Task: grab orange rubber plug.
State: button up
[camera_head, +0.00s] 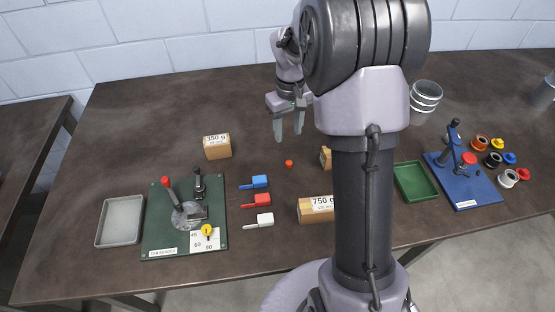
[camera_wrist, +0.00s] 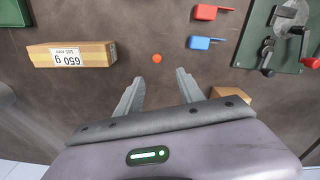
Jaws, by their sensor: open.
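The orange rubber plug (camera_head: 289,163) is a small round orange piece lying alone on the dark table, near its middle. In the wrist view the plug (camera_wrist: 157,58) lies ahead of the fingertips, roughly centred between them. My gripper (camera_head: 289,138) is open and empty, held above the table behind the plug. Both fingers of my gripper (camera_wrist: 155,75) show apart in the wrist view, with bare table between them.
Blue (camera_head: 254,182), red and white handled pieces lie front left of the plug, beside the green bender plate (camera_head: 160,222). Cardboard blocks stand around: one labelled 350 g (camera_head: 217,147), one 750 g (camera_head: 316,210). A green tray (camera_head: 416,181) and blue fixture (camera_head: 470,180) stand right. Table around the plug is clear.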

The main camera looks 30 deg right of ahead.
jog(key=b, duration=0.3)
send_over(289, 161)
jog(key=f, duration=0.9)
jog(key=shift+s+a+f, duration=0.15)
jog(key=shift+a+f, duration=0.05)
jog(key=shift+a, duration=0.05)
jog(key=f+b, duration=0.1)
jog(key=f, duration=0.2)
jog(key=f+b, duration=0.2)
jog(key=shift+d+f+b, duration=0.2)
jog(key=shift+f+b, duration=0.1)
jog(key=shift+f, duration=0.1)
jog(key=shift+r, duration=0.2)
grip_shut()
